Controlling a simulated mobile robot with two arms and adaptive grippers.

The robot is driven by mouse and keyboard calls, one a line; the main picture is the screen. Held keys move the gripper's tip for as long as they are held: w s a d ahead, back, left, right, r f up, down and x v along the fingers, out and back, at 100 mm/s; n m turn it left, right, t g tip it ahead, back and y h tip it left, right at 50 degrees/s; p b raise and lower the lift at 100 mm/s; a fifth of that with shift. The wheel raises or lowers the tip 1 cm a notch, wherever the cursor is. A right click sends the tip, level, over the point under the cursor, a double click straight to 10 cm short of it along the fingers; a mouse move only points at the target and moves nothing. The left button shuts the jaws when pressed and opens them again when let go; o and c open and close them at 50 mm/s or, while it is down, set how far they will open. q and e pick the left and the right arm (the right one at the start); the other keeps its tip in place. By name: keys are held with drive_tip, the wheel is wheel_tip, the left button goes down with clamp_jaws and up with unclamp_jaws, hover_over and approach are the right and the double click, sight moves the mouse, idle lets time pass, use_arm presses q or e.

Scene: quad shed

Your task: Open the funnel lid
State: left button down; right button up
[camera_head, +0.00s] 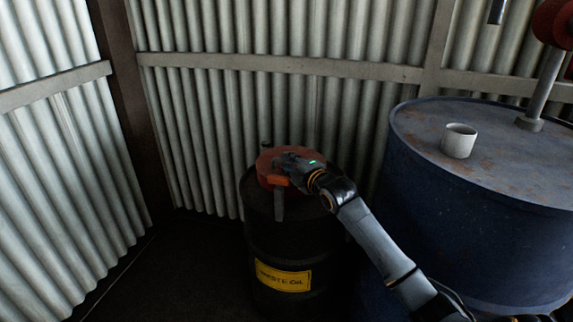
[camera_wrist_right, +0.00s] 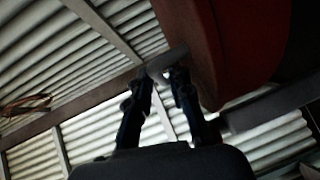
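The red funnel lid (camera_head: 265,163) sits on top of a black drum (camera_head: 262,238) with a yellow "WASTE OIL" label. It looks shut, but my gripper covers part of it. My right gripper (camera_head: 283,167) is at the lid's right side, close to or touching it. In the right wrist view the red funnel or lid (camera_wrist_right: 245,50) is at the upper right. A grey bar, perhaps its handle (camera_wrist_right: 172,58), crosses by the fingertips of my right gripper (camera_wrist_right: 164,76). The fingers are apart; whether they grip the bar is unclear. My left gripper is out of view.
A large blue drum (camera_head: 405,200) stands at the right, with a white cup (camera_head: 459,141) and a grey post (camera_head: 541,92) on top. Corrugated walls (camera_head: 215,110) close in behind and left. Dark floor (camera_head: 190,270) is free left of the black drum.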

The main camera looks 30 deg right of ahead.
drive_tip(key=shift+w+f, duration=0.1)
drive_tip(key=shift+w, duration=0.6)
clamp_jaws()
